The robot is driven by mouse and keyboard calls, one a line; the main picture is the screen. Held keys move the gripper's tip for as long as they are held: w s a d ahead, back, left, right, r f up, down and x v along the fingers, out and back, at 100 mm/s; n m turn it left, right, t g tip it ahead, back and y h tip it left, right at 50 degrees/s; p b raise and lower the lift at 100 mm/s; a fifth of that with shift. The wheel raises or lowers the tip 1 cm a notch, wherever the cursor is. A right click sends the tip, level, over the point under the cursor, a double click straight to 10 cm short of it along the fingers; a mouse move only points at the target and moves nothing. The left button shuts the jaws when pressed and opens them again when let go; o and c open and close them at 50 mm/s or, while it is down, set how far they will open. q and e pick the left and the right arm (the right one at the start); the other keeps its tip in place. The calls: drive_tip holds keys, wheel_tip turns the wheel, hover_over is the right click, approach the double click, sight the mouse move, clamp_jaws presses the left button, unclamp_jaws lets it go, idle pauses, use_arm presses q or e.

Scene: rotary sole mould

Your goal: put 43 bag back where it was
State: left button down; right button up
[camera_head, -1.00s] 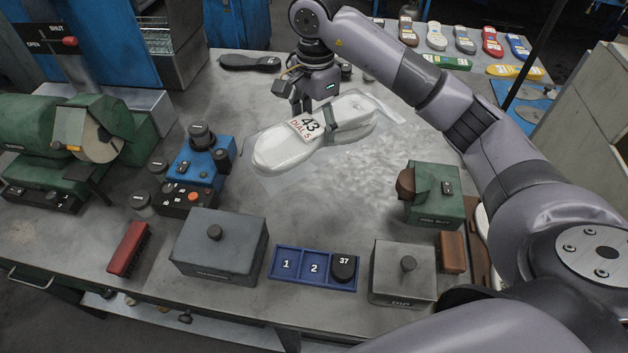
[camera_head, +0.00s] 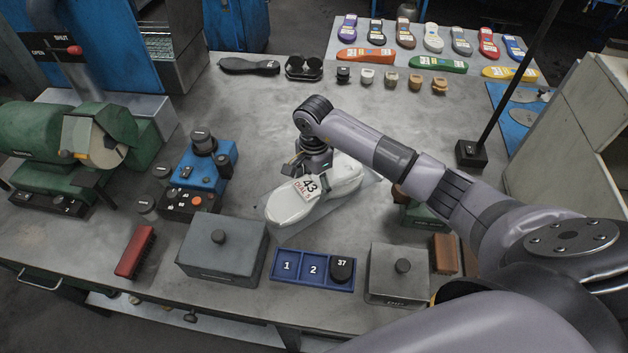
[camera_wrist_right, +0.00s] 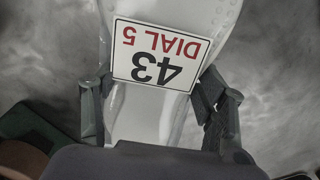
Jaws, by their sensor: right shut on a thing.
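The 43 bag (camera_head: 314,207) is a clear bag with pale soles inside and a white label reading "43 DIAL 5". It is over the middle of the bench, behind the blue numbered tray. My right gripper (camera_head: 314,170) is shut on it from above. In the right wrist view the bag (camera_wrist_right: 150,110) lies between the two fingers of the gripper (camera_wrist_right: 158,105), with the label upside down. Whether the bag touches the bench is hard to tell. My left gripper is not in view.
The blue tray (camera_head: 284,278) marked 1 and 2 holds a black 37 knob (camera_head: 341,268). Two grey lidded boxes (camera_head: 222,252) (camera_head: 397,272) flank it. A blue device (camera_head: 203,172) stands left, and a green block (camera_head: 412,213) right. The bench behind the arm is clear up to several small knobs.

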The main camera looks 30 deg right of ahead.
drive_tip(key=shift+f, duration=0.25)
drive_tip(key=shift+f, duration=0.15)
drive_tip(key=o, duration=1.6)
